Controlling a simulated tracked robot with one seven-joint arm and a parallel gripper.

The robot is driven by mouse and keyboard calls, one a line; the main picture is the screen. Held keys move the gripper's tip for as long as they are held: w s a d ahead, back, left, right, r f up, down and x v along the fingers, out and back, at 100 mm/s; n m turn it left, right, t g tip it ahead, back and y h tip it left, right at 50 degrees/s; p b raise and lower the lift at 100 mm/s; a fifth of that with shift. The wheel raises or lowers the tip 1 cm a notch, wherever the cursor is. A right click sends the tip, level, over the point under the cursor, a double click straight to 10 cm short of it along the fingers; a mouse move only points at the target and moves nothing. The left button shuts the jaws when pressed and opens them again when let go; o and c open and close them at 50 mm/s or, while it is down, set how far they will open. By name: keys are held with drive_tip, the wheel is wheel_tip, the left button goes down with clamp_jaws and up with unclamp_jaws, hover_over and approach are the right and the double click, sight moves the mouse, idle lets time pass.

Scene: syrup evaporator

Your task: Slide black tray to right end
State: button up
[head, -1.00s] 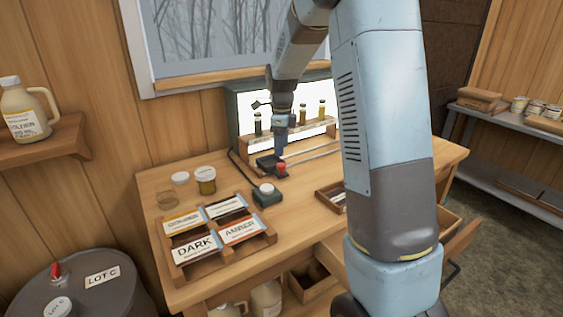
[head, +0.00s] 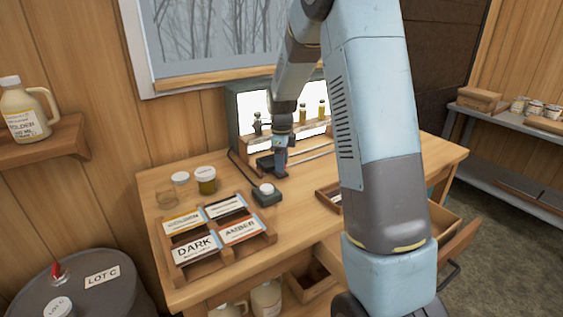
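The small black tray (head: 265,163) sits at the left end of a pair of thin rails (head: 318,151) on the wooden workbench, in front of the lit box. My gripper (head: 281,170) is low at the tray's right side, pointing down. It covers the place where the tray's red knob was seen, and I cannot tell whether it touches the knob. The fingers are too small and dark to show whether they are open or shut.
The lit box (head: 246,112) with several sample vials stands behind the rails. A small device with a white button (head: 267,192) and a label rack (head: 212,234) are in front. My arm hides the rails' right end. A jar (head: 206,181) stands at left.

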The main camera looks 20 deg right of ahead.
clamp_jaws()
idle(0.4)
